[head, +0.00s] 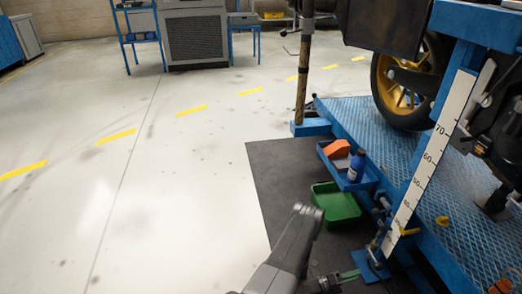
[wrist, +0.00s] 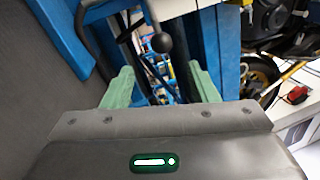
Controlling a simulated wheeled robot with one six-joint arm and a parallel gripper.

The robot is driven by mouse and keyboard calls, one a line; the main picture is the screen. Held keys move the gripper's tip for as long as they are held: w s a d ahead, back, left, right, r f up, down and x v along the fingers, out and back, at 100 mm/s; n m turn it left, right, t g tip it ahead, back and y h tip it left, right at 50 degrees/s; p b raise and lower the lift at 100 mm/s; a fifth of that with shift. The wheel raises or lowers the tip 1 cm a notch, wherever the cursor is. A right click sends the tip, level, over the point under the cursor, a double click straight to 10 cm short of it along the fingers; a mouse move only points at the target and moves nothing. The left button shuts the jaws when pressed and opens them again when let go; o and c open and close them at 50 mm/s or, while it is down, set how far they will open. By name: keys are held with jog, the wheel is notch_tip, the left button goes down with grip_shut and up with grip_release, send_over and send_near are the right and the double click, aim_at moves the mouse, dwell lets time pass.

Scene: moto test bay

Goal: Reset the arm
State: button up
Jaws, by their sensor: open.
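My gripper (wrist: 163,82) shows in the wrist view with its two green fingers spread apart and nothing held between them. A lever with a round black knob (wrist: 162,42) shows beyond the gap between the fingers; I cannot tell how far off it is. In the head view my dark grey arm reaches up from the bottom edge, and part of my gripper (head: 345,277) shows low beside the blue lift platform. The rest of it is hidden or cut off by the frame edge.
The blue lift platform (head: 355,123) carries a motorcycle with a gold-rimmed wheel (head: 403,85). A blue tray (head: 327,158) holds a blue bottle (head: 357,167) and an orange item. A green bin (head: 337,203) sits below it. A ruler (head: 430,160) stands upright. Open floor lies left.

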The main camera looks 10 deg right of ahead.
aim_at(376, 266)
jog(key=b+x, duration=0.2)
jog(key=x, duration=0.7)
jog(key=shift+d, duration=0.25)
jog(key=shift+r, duration=0.15)
jog(key=w+f+v, duration=0.1)
jog(key=v, duration=1.3)
jog(key=shift+n, duration=0.5)
jog(key=x, duration=0.4)
jog(key=r+x, duration=0.1)
jog(key=x, duration=0.4)
jog(key=s+x, duration=0.1)
jog(key=x, duration=0.4)
jog(key=shift+d+r, duration=0.1)
jog(key=shift+r, duration=0.15)
jog(key=shift+r+n+t, duration=0.3)
jog(key=shift+r+n, duration=0.1)
jog(key=shift+n, duration=0.2)
